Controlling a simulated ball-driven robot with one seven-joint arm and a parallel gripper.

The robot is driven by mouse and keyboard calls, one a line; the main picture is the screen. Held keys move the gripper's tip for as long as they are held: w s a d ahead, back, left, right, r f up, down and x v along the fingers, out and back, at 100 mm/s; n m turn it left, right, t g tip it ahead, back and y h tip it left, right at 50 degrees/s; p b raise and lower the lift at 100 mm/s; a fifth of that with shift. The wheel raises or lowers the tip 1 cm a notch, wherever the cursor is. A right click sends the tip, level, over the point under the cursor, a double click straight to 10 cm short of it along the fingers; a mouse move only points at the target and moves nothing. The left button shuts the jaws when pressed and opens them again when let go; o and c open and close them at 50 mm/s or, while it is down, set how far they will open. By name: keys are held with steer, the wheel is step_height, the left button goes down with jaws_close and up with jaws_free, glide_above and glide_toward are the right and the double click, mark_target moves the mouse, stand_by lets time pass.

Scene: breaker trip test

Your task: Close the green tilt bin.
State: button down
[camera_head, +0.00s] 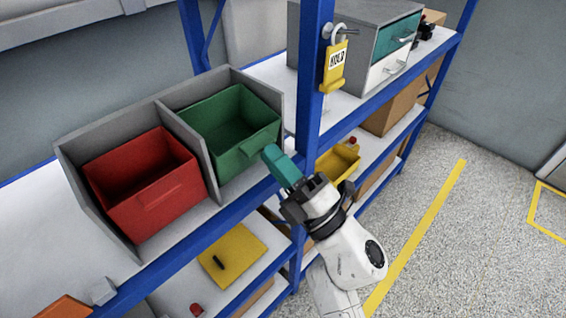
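The green tilt bin (250,152) sits in the right compartment of a grey two-bay housing on the upper shelf. It is tipped forward and open, with its empty inside showing. My gripper (272,155) is just right of and below the bin's front lower edge, pointing up and left towards it. Its teal end looks close to the bin's right front corner; I cannot tell whether they touch. The teal part hides any gap between fingers, so I cannot tell whether my gripper is open or shut.
A red bin (158,197), also tipped open, is left of the green one. A blue post (309,90) with a yellow HOLD tag (335,68) stands right of the housing. A grey drawer cabinet (345,45) is beyond it. A yellow bin (338,163) is on the lower shelf.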

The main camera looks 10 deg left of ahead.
steer(key=shift+r+x, duration=0.2)
steer(key=shift+x, duration=1.25)
steer(key=shift+s+d, duration=0.1)
